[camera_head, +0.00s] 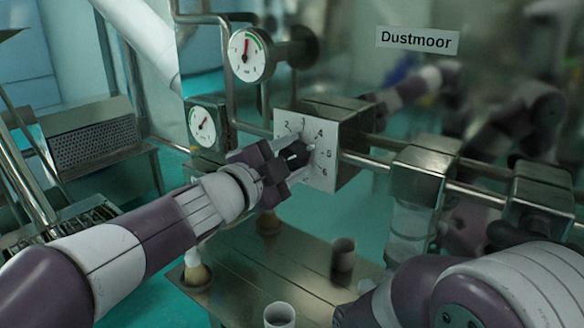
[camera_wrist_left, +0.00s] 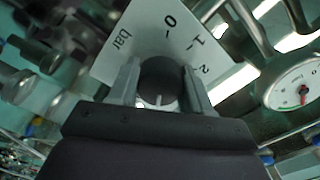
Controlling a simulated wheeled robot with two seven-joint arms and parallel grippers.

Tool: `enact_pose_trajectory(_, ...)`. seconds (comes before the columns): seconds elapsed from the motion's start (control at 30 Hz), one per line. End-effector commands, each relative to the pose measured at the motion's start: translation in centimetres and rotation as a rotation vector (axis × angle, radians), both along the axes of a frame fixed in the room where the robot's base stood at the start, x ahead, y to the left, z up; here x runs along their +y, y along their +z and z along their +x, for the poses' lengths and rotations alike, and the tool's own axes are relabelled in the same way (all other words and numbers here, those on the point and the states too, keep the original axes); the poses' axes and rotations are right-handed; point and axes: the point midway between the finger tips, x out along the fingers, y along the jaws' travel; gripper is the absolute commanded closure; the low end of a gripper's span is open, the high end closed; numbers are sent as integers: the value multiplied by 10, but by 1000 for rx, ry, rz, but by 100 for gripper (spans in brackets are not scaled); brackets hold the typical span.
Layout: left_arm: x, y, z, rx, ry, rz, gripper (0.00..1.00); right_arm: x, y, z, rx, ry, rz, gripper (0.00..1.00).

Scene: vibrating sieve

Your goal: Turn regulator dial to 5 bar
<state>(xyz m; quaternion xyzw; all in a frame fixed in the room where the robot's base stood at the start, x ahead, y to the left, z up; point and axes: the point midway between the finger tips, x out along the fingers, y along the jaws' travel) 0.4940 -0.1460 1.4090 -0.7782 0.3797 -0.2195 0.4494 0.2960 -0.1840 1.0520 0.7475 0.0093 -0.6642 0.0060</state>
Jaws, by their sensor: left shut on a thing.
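A small pale mark shows near the knob, toward the 4 and 5 side; the exact setting is unclear. My right gripper is not in view.
A round gauge (camera_head: 248,56) with a red needle is above left of the plate; a second gauge (camera_head: 202,126) is lower left. Metal rails (camera_head: 377,166) run right from the regulator. Below, a table (camera_head: 240,262) carries a dark cup (camera_head: 343,256) and a white cup (camera_head: 279,316).

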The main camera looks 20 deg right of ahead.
Motion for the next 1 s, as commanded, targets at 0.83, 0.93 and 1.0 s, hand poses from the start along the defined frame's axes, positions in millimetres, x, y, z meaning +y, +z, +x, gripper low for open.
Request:
enact_pose_trajectory(0.83, 0, -5, 1, -323, -1, 267, 83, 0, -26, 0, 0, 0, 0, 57)
enact_pose_trajectory(0.93, 0, -5, 1, -327, -1, 269, 83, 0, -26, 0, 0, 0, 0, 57)
enact_pose_trajectory(1.0, 0, -5, 1, -327, -1, 270, 83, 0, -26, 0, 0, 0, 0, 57)
